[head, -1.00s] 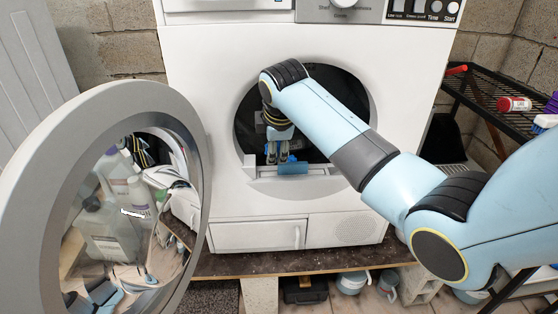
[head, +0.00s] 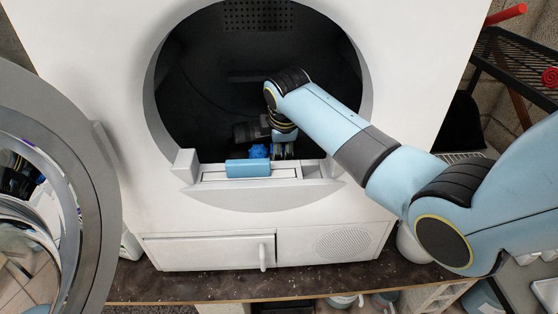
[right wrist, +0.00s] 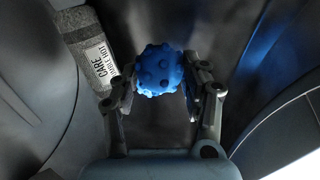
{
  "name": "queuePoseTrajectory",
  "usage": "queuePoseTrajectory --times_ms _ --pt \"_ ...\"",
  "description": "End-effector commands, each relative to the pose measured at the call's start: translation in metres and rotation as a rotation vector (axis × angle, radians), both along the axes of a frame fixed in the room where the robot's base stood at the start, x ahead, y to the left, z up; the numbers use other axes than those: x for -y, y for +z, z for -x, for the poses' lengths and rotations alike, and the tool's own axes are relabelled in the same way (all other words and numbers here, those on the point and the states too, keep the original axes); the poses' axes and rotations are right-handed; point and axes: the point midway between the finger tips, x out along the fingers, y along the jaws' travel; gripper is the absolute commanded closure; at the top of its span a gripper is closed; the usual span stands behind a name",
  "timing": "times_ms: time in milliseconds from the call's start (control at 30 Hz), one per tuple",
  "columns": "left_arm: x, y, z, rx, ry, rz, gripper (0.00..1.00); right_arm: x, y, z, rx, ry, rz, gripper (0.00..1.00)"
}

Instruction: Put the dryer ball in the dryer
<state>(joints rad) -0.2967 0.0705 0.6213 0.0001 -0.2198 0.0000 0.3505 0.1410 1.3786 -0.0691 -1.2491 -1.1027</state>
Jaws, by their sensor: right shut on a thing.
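The dryer (head: 100,60) stands in front of me with its round front open and dark inside. Its door (head: 95,200) is swung out to the left. My right arm reaches into the opening, and the right gripper (head: 282,150) is low inside it, just behind the sill. The dryer ball (head: 258,151), blue and knobbly, shows beside the gripper. In the right wrist view the ball (right wrist: 160,68) sits between the two fingers of the right gripper (right wrist: 160,86), which is shut on it. My left gripper is not in view.
A light-blue bar (head: 248,168) lies on the sill (head: 210,176) at the bottom of the opening. A grey piece with a printed label (right wrist: 90,50) is at the upper left in the wrist view. A dark shelf rack (head: 515,65) stands at the right.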

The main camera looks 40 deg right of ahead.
Motion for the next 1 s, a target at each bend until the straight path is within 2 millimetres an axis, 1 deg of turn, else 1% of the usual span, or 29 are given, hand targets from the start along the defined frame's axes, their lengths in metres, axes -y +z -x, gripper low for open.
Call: queuePoseTrajectory --times_ms 33,133,300,333,467,667,700,867,1000 --pt "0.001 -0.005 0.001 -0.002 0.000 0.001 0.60 -0.001 -0.008 0.000 0.001 0.001 -0.002 0.89" --pt "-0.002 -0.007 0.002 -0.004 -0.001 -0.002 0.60 -0.001 -0.015 0.000 0.000 0.000 -0.001 0.89" --pt "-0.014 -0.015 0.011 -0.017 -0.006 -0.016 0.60 -0.001 -0.041 0.000 0.000 0.000 -0.001 0.89" --pt "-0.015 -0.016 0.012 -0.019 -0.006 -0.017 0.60 -0.001 -0.043 0.000 0.000 0.000 -0.001 0.89" --pt "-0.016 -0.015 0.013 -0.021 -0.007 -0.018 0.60 -0.001 -0.043 0.000 0.002 0.000 0.000 0.89" --pt "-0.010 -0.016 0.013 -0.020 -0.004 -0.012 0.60 -0.001 -0.045 0.000 0.001 0.000 0.000 0.89" --pt "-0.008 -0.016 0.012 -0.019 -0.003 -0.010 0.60 -0.001 -0.045 0.000 0.001 0.000 0.000 0.53" --pt "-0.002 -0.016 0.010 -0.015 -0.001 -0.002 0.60 -0.001 -0.045 0.000 0.001 0.000 0.000 0.32" --pt "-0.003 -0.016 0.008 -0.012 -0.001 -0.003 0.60 -0.001 -0.045 0.000 0.001 0.000 0.000 0.31"
